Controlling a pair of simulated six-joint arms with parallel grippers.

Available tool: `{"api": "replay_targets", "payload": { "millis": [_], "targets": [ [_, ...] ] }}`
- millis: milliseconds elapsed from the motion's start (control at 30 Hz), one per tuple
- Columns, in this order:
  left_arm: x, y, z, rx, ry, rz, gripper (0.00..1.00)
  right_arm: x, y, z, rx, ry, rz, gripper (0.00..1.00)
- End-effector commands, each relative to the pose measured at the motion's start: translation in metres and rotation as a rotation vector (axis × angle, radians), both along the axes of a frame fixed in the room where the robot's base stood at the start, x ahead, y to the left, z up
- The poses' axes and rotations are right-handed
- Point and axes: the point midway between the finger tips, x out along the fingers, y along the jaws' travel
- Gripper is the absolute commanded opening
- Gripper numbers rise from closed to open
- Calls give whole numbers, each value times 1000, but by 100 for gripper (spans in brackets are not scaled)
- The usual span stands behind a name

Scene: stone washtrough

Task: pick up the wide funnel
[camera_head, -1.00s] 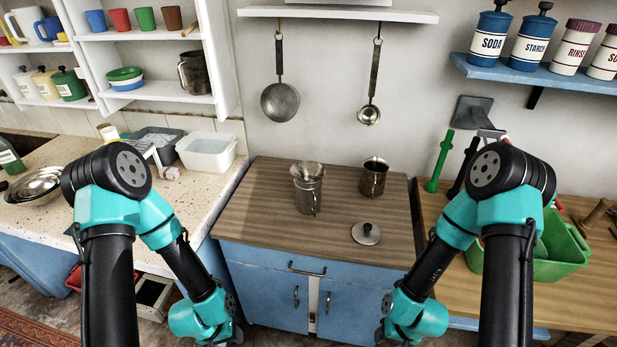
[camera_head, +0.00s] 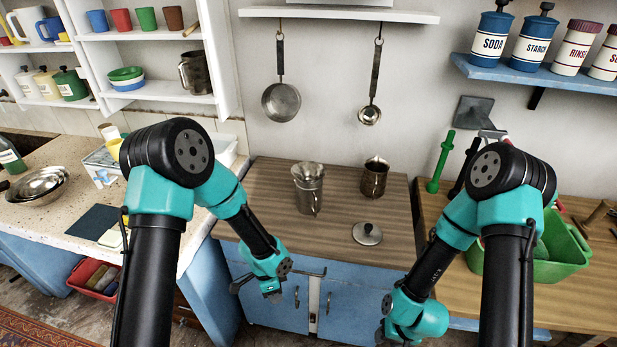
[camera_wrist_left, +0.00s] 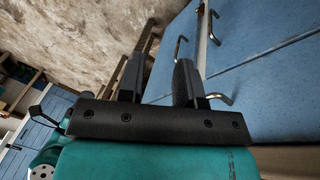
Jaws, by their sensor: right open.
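The wide funnel (camera_head: 308,171) is a metal cone. It sits in the mouth of a metal mug (camera_head: 309,198) on the wooden top of the blue cabinet. Its spout is hidden inside the mug. My left gripper is in front of the cabinet, below the countertop and to the left of the funnel. In the left wrist view my left gripper (camera_wrist_left: 160,66) has its two fingers apart with nothing between them. My right gripper (camera_head: 381,334) shows only as a dark part at the bottom edge, in front of the cabinet and far from the funnel.
A second metal mug (camera_head: 375,178) stands right of the funnel, and a round lid (camera_head: 367,234) lies in front of it. A pan (camera_head: 281,101) and a ladle (camera_head: 369,113) hang behind. The front left of the wooden top (camera_head: 252,215) is clear.

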Motion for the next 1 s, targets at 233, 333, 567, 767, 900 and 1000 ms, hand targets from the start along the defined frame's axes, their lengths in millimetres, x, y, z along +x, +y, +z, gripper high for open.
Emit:
{"api": "replay_targets", "payload": {
  "millis": [233, 333, 567, 767, 900, 1000],
  "targets": [
    [69, -72, 69, 213, -158, -787, 32, 0, 0, 0, 0, 0, 0, 43],
    [97, -105, 111, 353, -217, -1110, 32, 0, 0, 0, 0, 0, 0, 43],
    [147, -179, 231, 784, -277, -1750, 32, 0, 0, 0, 0, 0, 0, 43],
    [158, -223, 312, 1102, -236, -2023, 32, 0, 0, 0, 0, 0, 0, 43],
    [159, -231, 329, 1172, -215, -2069, 32, 0, 0, 0, 0, 0, 0, 43],
    [159, -231, 329, 1174, -214, -2070, 32, 0, 0, 0, 0, 0, 0, 43]
  ]
}}
